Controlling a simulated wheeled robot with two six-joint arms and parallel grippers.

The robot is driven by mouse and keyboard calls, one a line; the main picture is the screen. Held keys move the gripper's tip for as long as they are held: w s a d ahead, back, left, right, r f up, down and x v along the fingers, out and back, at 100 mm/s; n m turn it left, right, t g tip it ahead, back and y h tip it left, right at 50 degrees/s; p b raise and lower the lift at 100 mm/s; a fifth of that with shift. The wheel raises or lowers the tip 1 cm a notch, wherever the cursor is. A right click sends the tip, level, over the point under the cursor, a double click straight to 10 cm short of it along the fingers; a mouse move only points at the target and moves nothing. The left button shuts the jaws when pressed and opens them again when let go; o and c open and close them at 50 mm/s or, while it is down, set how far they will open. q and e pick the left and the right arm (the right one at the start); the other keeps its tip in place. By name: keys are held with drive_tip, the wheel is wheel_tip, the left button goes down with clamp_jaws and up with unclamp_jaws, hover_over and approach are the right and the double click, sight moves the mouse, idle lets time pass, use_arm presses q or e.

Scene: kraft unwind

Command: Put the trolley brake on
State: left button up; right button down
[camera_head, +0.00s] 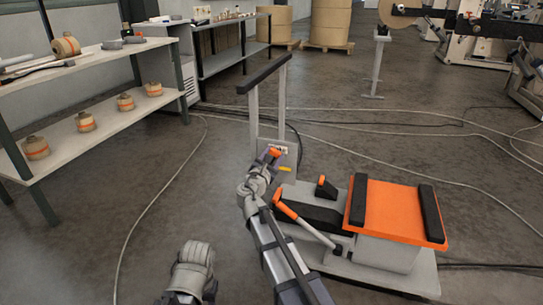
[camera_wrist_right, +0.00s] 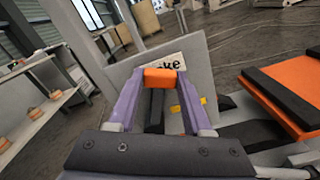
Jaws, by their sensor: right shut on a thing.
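The trolley is a grey wheeled base with an orange lift table (camera_head: 397,212) and a tall push handle (camera_head: 264,74). An upright plate (camera_head: 268,150) below the handle carries a label, partly hidden, ending in "ke"; the plate also shows in the right wrist view (camera_wrist_right: 197,62). In front of it is the orange-tipped brake lever (camera_wrist_right: 160,77), seen between my purple fingers. My right gripper (camera_wrist_right: 158,88) is shut on that orange tip. In the head view the right gripper (camera_head: 272,160) is at the plate. My left gripper is out of view; only part of its arm shows.
A second orange-handled lever (camera_head: 285,206) slants over the trolley base. A shelf (camera_head: 100,118) with several small rolls stands at left. Cables (camera_head: 150,205) cross the floor. Large kraft rolls (camera_head: 330,22) stand at the back. The floor left of the trolley is mostly clear.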

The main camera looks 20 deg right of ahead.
drive_tip(key=d+f+m+b, duration=0.1)
drive_tip(key=m, duration=0.1)
drive_tip(key=s+d+f+m+b, duration=0.1)
drive_tip(key=m, duration=0.1)
drive_tip(key=s+d+f+m+b, duration=0.1)
drive_tip(key=m, duration=0.1)
drive_tip(key=shift+f, duration=0.4)
drive_tip(key=m+b, duration=0.1)
drive_tip(key=f+m+b, duration=0.1)
drive_tip(key=f+m, duration=0.1)
drive_tip(key=shift+s+d+f+m+b, duration=0.15)
drive_tip(key=shift+s+d+m+b, duration=0.15)
drive_tip(key=shift+s+d+b, duration=0.1)
drive_tip(key=shift+d+f+m+b, duration=0.15)
drive_tip(key=shift+f+m+b, duration=0.9)
drive_tip(key=shift+m, duration=0.55)
drive_tip(key=shift+c, duration=1.6)
unclamp_jaws()
drive_tip(key=shift+s, duration=0.1)
drive_tip(key=v, duration=0.7)
drive_tip(key=shift+s+a, duration=0.25)
